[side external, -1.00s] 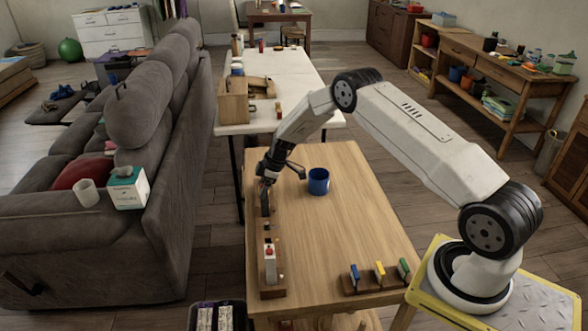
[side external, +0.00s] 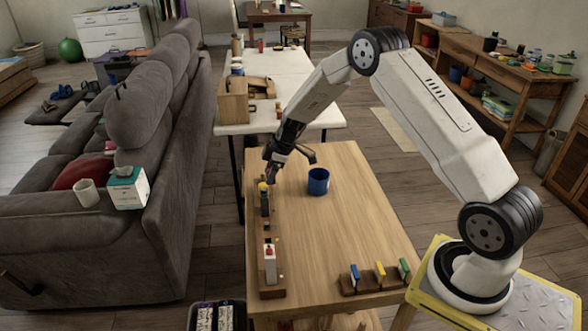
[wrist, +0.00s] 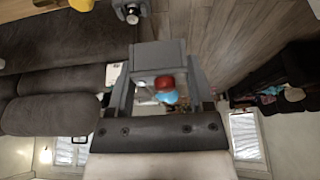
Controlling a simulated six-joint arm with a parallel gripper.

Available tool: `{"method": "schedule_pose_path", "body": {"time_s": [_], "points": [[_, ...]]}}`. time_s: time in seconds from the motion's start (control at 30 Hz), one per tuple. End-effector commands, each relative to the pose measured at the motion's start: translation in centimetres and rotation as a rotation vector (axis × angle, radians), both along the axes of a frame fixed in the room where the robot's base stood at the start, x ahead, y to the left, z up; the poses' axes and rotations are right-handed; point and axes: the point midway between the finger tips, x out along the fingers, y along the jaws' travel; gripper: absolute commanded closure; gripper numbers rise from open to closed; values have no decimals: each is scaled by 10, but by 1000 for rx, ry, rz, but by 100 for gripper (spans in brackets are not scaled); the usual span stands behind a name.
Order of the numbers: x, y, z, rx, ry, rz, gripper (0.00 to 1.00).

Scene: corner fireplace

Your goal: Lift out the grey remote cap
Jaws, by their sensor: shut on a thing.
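The grey remote cap (wrist: 157,54) sits between my gripper's fingers in the wrist view, spanning the gap between them. My gripper (side external: 271,168) is shut on it, above the left edge of the wooden table; the cap is too small and dark to make out clearly there. Just below stands a dark upright piece (side external: 265,204) with a yellow top (side external: 262,186) showing. The gripper is apart from this piece. A yellow patch (wrist: 80,5) is cut off at the top left of the wrist view.
A blue mug (side external: 318,182) stands to the right. A rack at front right holds blue, yellow and green pieces (side external: 380,271). The table's middle (side external: 330,230) is clear.

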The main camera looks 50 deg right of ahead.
Motion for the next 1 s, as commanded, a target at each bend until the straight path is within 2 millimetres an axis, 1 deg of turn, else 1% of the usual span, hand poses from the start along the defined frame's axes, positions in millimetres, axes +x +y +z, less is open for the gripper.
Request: {"method": "schedule_pose_path", "body": {"time_s": [0.03,0.1,0.4,0.6,0.8,1.0], "points": [[-5,1,8,-1,-2,-1,80],[-13,2,17,0,-1,-1,80],[-54,10,34,1,1,-2,80],[-78,14,44,0,-1,-1,80],[-93,17,51,0,-1,-1,80],[-99,18,53,0,-1,-1,80]]}}
